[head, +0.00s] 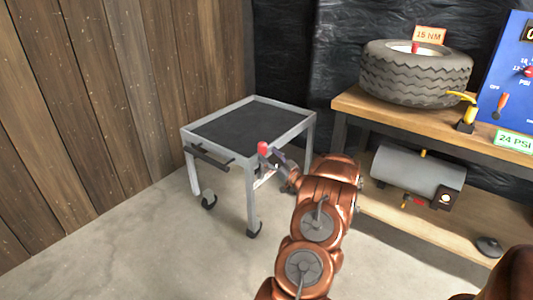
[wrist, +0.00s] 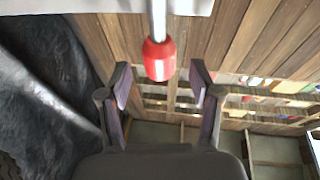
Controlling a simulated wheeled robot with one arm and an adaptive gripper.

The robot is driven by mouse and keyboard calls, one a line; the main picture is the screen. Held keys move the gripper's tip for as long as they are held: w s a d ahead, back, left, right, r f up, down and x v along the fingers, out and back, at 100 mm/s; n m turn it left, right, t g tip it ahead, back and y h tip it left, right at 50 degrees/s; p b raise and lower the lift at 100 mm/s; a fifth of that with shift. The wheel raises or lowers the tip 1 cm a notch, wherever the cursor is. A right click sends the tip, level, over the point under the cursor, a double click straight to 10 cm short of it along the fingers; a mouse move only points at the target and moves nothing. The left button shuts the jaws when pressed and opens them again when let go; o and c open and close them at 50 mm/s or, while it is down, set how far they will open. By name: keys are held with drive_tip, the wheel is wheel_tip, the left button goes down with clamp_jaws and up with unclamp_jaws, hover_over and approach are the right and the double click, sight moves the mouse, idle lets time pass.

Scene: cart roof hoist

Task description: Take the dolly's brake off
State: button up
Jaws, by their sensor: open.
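The dolly (head: 292,132) is a grey metal cart with a black top, standing on casters left of the workbench. A red knob (head: 263,148) shows at its near side; it looks like the end of the brake lever. In the wrist view the red knob (wrist: 159,60) sits on a thin metal rod (wrist: 158,18). My gripper (head: 274,163) is close to the knob in the head view. In the wrist view my gripper (wrist: 160,80) is open, with a finger on each side of the knob's lower end and gaps between. The lever's base is hidden.
A wooden workbench (head: 385,115) at the right carries a tire (head: 415,72) and a blue panel (head: 510,75). A grey tank (head: 418,172) lies on its lower shelf. A dark bar (head: 210,158) sticks out at the dolly's left. The floor (head: 150,250) in front is clear.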

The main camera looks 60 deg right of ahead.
drive_tip(key=v, duration=0.9)
drive_tip(key=shift+s, duration=0.3)
drive_tip(key=shift+a+f, duration=0.1)
